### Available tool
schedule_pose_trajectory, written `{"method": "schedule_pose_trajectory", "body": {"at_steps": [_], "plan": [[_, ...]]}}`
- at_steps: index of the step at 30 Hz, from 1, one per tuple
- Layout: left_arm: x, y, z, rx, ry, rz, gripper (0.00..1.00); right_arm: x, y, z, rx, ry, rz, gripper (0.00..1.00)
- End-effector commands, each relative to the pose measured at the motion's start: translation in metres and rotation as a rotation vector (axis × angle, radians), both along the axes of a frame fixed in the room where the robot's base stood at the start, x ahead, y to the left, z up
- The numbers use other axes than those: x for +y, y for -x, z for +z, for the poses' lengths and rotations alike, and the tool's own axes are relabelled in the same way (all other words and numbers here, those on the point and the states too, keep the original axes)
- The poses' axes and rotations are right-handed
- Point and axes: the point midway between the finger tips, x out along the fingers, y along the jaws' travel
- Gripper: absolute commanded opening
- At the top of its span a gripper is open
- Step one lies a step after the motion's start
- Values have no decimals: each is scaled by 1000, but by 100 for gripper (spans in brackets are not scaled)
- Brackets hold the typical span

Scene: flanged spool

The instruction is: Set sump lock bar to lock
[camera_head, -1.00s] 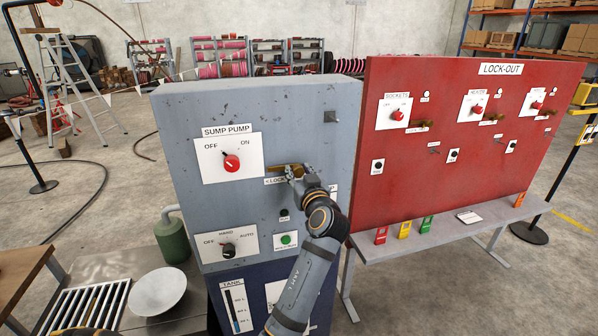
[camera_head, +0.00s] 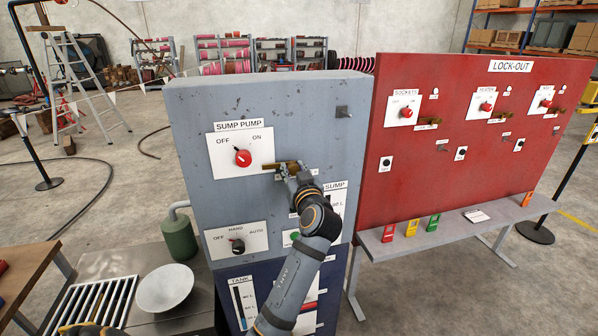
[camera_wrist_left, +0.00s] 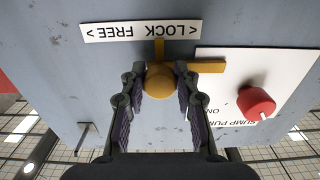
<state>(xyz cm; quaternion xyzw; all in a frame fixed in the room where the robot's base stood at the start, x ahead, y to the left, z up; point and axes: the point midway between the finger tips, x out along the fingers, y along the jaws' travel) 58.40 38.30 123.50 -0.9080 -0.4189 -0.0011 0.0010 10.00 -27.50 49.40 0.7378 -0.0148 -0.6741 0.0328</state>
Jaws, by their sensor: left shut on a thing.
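The brass lock bar (camera_head: 284,166) is on the grey panel (camera_head: 310,110), just below and right of the SUMP PUMP plate (camera_head: 222,165). In the left wrist view, its round knob (camera_wrist_left: 160,80) sits between my left gripper's fingers (camera_wrist_left: 160,88). The bar's arm (camera_wrist_left: 207,66) extends right over the plate's corner; a brass stub points at the LOCK FREE label (camera_wrist_left: 143,31), seen upside down. In the head view my left gripper (camera_head: 290,175) is shut on the bar and partly hides it and its label. The red SUMP PUMP knob (camera_head: 243,158) points toward OFF.
A HAND/AUTO selector (camera_head: 237,246) is below on the panel. A peg (camera_head: 343,112) sticks out at upper right. The red LOCK-OUT board (camera_head: 450,170) stands to the right, above a bench with coloured tags (camera_head: 411,228). A green canister (camera_head: 180,240) stands at left.

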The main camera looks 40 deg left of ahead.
Motion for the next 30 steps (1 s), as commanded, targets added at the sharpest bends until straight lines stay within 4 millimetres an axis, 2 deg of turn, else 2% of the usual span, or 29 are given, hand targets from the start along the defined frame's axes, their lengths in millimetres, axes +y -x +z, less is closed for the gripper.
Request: {"method": "schedule_pose_trajectory", "body": {"at_steps": [3,4,9,17,20,30], "plan": [[1,1,-3,8,1,4,0,-3,-4,0,-5,4,1,40],[1,1,-3,8,1,4,32,-4,-6,1,-7,5,2,40],[0,0,-2,6,1,2,53,-8,-9,1,-13,10,4,40],[0,0,-1,3,1,1,53,-6,-7,1,-10,7,2,40],[0,0,7,-1,1,0,53,-4,-6,1,-9,5,1,40],[1,1,77,-1,2,2,53,-4,-6,1,-9,5,2,40]]}}
